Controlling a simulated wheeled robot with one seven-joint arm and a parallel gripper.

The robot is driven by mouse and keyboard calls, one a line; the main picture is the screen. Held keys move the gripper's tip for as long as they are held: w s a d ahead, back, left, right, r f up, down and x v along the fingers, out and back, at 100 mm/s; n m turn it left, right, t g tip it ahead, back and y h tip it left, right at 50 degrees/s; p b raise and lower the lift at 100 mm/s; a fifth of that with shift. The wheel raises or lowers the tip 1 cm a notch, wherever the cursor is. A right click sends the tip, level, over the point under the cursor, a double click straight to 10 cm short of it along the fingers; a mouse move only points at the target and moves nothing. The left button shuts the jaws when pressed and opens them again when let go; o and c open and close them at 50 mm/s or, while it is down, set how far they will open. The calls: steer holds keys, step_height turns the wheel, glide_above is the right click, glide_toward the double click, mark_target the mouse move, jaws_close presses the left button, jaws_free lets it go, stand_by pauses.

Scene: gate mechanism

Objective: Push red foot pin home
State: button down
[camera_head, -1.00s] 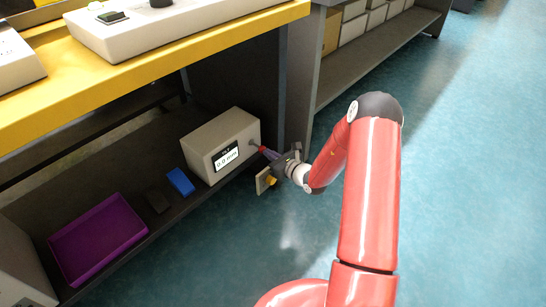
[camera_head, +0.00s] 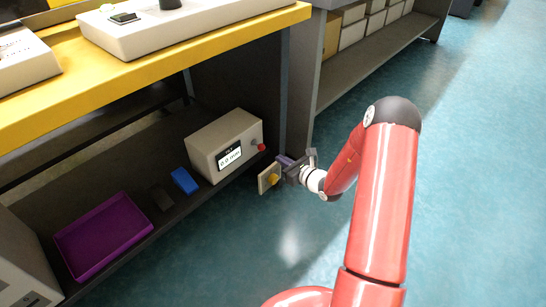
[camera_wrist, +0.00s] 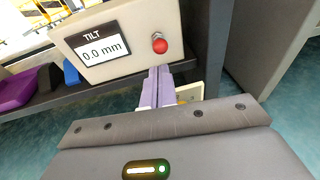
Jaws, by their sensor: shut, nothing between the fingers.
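In the wrist view the red pin (camera_wrist: 159,45) stands right of the display, just beyond my fingertips. My gripper (camera_head: 281,160) is shut and empty, its pale purple fingers pointing toward the box. In the wrist view my gripper (camera_wrist: 160,72) shows its fingers together, below the pin head and apart from it. How deep the pin sits is hard to tell.
The beige box (camera_head: 212,140) has a TILT display (camera_wrist: 102,47) reading 0.0 mm. A small plate (camera_head: 264,182) with a yellow knob is close by my gripper. A blue block (camera_head: 184,180), a dark block and a purple tray (camera_head: 104,235) lie left. Open floor lies right.

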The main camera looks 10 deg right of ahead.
steer(key=v, duration=0.6)
steer(key=shift+s+d, duration=0.15)
steer(key=shift+s, duration=0.1)
steer(key=s+a+r+n+g+y+p, duration=0.1)
steer(key=s+a+r+n+g+y, duration=0.1)
steer(key=s+a+r+n+g, duration=0.5)
steer(key=s+a+r+n+g+y+p, duration=0.1)
steer(key=s+a+r+n+g+p, duration=0.15)
steer(key=s+a+r+n, duration=0.7)
steer(key=s+d+r+n+h+p, duration=0.1)
steer(key=s+d+r+n+h, duration=0.4)
steer(key=s+r+n, duration=0.1)
steer(key=s+d+r+n+t+h+p, duration=0.1)
steer(key=s+d+r+n+h, duration=0.4)
steer(key=s+r+n+h, duration=0.1)
step_height(320, 180, up, 4)
steer(key=shift+s+d+f+n, duration=0.15)
steer(key=shift+s+f+n, duration=0.1)
steer(key=shift+s+n, duration=0.75)
steer(key=shift+s+m, duration=0.2)
steer(key=shift+m, duration=0.05)
